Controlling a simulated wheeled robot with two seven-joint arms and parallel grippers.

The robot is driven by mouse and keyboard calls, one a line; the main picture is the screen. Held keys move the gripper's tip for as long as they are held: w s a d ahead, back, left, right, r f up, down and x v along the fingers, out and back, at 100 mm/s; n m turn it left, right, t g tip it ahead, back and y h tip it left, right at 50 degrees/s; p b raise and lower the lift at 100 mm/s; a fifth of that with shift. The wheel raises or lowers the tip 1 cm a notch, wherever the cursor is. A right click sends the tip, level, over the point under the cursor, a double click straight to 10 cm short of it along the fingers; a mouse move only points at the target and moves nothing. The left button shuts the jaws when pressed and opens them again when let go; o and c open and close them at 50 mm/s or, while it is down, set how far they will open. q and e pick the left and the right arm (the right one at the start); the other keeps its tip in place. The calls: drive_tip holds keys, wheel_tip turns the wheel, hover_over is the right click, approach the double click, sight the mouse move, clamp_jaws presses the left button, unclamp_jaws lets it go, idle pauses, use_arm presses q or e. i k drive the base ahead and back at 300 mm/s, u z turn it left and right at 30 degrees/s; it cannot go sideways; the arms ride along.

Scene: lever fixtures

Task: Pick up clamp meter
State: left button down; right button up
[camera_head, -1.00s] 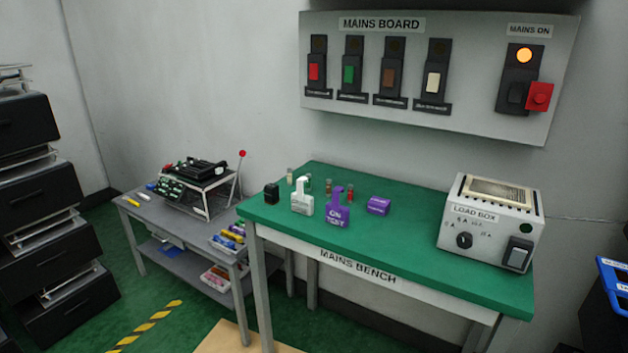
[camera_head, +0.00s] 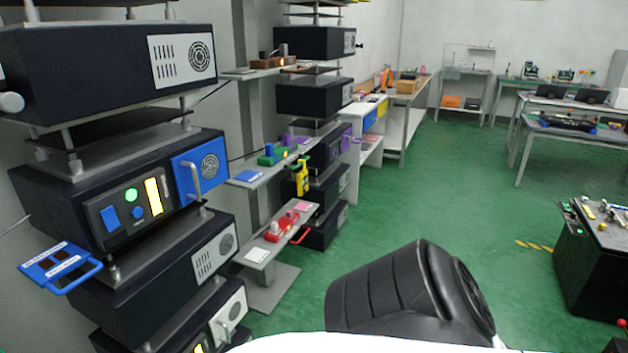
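I cannot pick out a clamp meter for certain. A small orange upright object (camera_head: 387,80) stands on a far workbench, too small to identify. A yellow object (camera_head: 302,178) stands by the middle shelf and looks like a handle or lever fixture. Neither of my grippers is in view; only a dark ribbed part and a white part of my body show at the bottom.
A blue handled plate (camera_head: 60,266) sticks out at the left. A black cabinet (camera_head: 592,262) stands at right. The green floor (camera_head: 450,190) is open in the middle.

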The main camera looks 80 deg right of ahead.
sight(302, 177)
drive_tip(key=z, duration=1.95)
drive_tip(key=k, duration=0.65)
drive_tip(key=z, duration=0.2)
drive_tip(key=i, duration=0.75)
drive_tip(key=z, duration=0.9)
drive_tip(key=i, duration=1.35)
drive_tip(key=u, duration=1.1)
drive_tip(key=i, duration=0.7)
drive_tip(key=u, duration=0.7)
